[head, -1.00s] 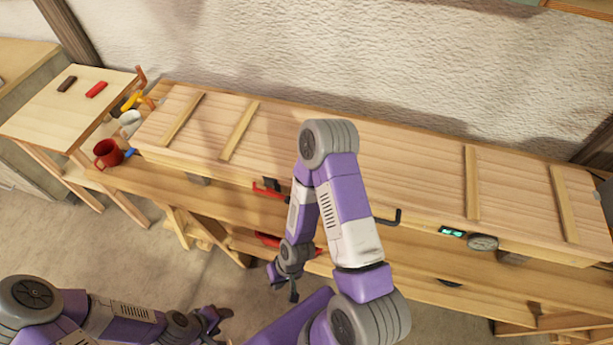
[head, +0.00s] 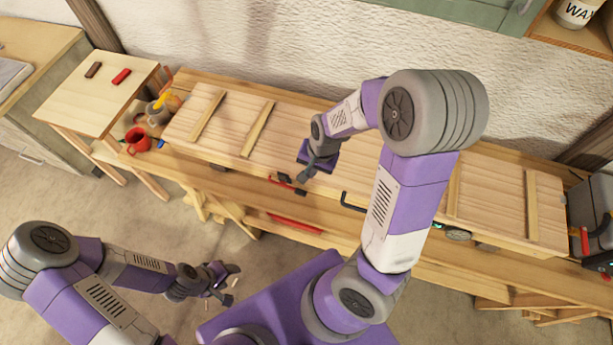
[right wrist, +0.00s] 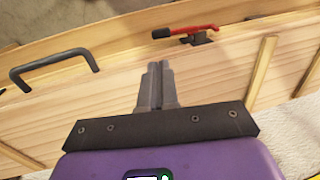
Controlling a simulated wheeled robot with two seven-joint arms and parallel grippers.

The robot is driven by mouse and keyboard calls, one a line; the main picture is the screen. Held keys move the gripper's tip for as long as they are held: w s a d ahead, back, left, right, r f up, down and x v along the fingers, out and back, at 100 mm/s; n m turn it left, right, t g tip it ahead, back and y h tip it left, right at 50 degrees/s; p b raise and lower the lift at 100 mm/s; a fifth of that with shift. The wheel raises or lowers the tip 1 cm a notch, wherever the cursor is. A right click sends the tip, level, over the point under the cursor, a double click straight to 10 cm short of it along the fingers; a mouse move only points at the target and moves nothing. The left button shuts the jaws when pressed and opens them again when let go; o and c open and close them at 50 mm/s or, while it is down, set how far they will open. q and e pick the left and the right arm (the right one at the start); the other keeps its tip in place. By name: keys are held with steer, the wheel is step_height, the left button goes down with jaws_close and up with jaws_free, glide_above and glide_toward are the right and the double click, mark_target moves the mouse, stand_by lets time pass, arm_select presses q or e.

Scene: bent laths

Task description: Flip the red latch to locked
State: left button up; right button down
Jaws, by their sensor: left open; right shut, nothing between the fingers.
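The red latch (right wrist: 190,31) shows in the right wrist view as a red lever with a black grip at one end and a dark mount, on the front edge of the long wooden box (right wrist: 215,75). In the head view the latch (head: 282,182) is small, just left of my right gripper. My right gripper (head: 302,185) is shut and empty; in the right wrist view its fingertips (right wrist: 158,68) point toward the box edge, below and left of the latch, apart from it. My left gripper (head: 228,294) is open and empty over the floor, away from the bench.
A black handle (right wrist: 52,65) stands on the box front beside the latch. A red bar (head: 295,223) lies on the lower bench level. A red mug (head: 137,140) is at the bench's left end. A side table (head: 85,110) holds two small blocks.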

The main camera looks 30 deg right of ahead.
steer(key=b, duration=0.3)
glide_toward(302, 192)
steer(key=f, duration=0.5)
steer(key=shift+w+a, duration=0.35)
steer(key=shift+a, duration=0.05)
steer(key=shift+w+a+f, duration=0.1)
steer(key=shift+w+f, duration=0.05)
steer(key=shift+f, duration=0.7)
